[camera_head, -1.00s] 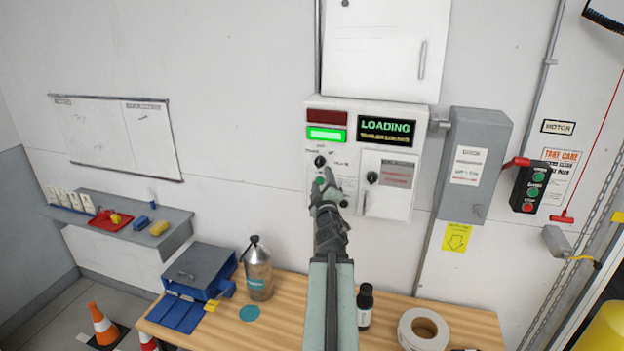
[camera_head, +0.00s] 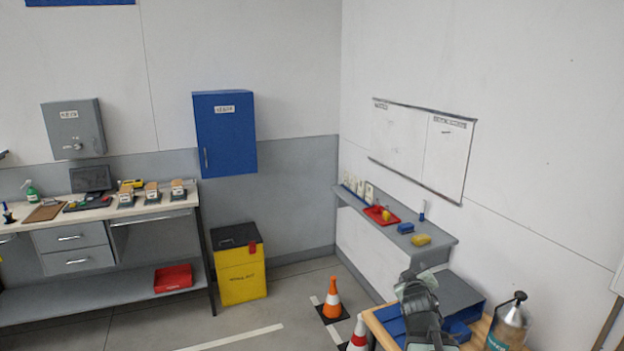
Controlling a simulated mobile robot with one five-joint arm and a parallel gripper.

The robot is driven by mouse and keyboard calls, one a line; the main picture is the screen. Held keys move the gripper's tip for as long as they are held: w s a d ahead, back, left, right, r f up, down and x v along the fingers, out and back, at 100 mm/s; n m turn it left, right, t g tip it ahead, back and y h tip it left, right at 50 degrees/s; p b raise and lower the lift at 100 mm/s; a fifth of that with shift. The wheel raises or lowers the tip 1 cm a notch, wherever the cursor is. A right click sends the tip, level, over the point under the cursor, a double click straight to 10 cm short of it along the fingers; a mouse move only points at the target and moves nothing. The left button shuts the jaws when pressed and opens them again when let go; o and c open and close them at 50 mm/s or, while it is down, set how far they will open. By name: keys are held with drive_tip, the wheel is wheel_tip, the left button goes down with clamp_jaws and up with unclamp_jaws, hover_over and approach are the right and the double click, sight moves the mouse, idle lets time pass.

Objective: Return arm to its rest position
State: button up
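My gripper (camera_head: 415,278) shows at the lower right, in front of the wooden table and its blue and grey items. My arm comes up from the bottom edge below it. The fingers are small and dark at this angle, so I cannot tell whether they are open or shut. I see no object held in them. The control panel with the loading sign is out of view.
A grey wall shelf (camera_head: 440,249) is behind my gripper. Traffic cones (camera_head: 332,298) stand on the floor. A yellow bin (camera_head: 240,274) and a workbench (camera_head: 75,224) are left.

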drive_tip(key=s+a+f+m+g+y+b, duration=0.1)
drive_tip(key=s+a+f+g+y, duration=0.15)
drive_tip(key=a+f, duration=0.55)
drive_tip(key=s+a+f+m+g+y+b, duration=0.1)
drive_tip(key=s+a+f+g, duration=0.3)
drive_tip(key=a+f, duration=0.4)
drive_tip(key=s+a+f+m+g, duration=0.1)
drive_tip(key=s+g, duration=0.2)
drive_tip(key=s, duration=0.4)
drive_tip(key=s+a+f+g+y, duration=0.1)
drive_tip(key=s+a+f+g, duration=0.1)
drive_tip(key=s+g, duration=0.2)
drive_tip(key=s, duration=0.3)
drive_tip(key=shift+f+m, duration=0.3)
drive_tip(key=shift+m, duration=0.1)
drive_tip(key=shift+y, duration=0.25)
drive_tip(key=c, duration=0.4)
drive_tip(key=shift+d, duration=0.1)
